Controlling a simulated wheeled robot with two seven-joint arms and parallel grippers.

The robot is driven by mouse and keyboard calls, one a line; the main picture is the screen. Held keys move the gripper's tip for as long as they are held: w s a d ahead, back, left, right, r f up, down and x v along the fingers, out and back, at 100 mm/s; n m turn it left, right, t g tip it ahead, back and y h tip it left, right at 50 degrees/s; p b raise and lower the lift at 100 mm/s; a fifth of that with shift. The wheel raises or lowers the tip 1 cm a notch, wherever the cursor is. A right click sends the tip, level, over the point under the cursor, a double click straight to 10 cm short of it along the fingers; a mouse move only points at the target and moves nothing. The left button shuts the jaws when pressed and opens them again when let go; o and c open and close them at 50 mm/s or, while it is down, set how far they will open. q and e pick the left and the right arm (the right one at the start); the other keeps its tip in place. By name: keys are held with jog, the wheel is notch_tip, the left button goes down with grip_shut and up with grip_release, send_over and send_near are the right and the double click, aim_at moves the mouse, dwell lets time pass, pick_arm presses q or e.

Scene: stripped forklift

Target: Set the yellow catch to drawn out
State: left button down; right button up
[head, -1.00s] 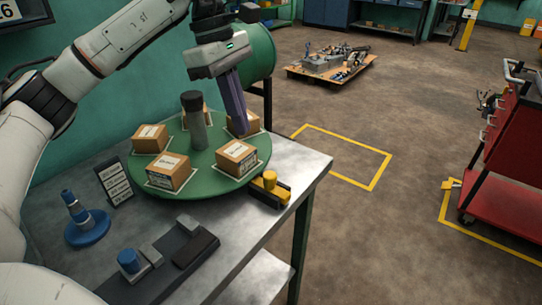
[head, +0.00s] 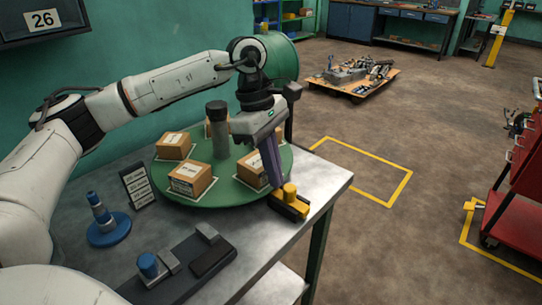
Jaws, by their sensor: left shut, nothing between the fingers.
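The yellow catch (head: 290,194) sits on a dark base at the front right rim of the green turntable (head: 232,194), near the table's right edge. My right gripper is not in view.
Several cardboard boxes (head: 191,179) stand on the turntable around a dark grey post (head: 218,130). A blue stepped piece (head: 107,221), a small sign (head: 138,187) and a dark fixture with a blue knob (head: 148,265) are on the metal table (head: 262,236). The table's front right is clear.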

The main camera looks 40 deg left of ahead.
aim_at(289, 189)
pick_arm(q)
jog(key=shift+f, duration=0.2)
jog(key=shift+d, duration=0.15)
jog(key=d, duration=0.3)
jog(key=shift+s, duration=0.15)
jog(key=shift+r, duration=0.1)
jog(key=p+v, duration=0.5)
jog(key=v, duration=0.5)
jog(key=shift+a, duration=0.2)
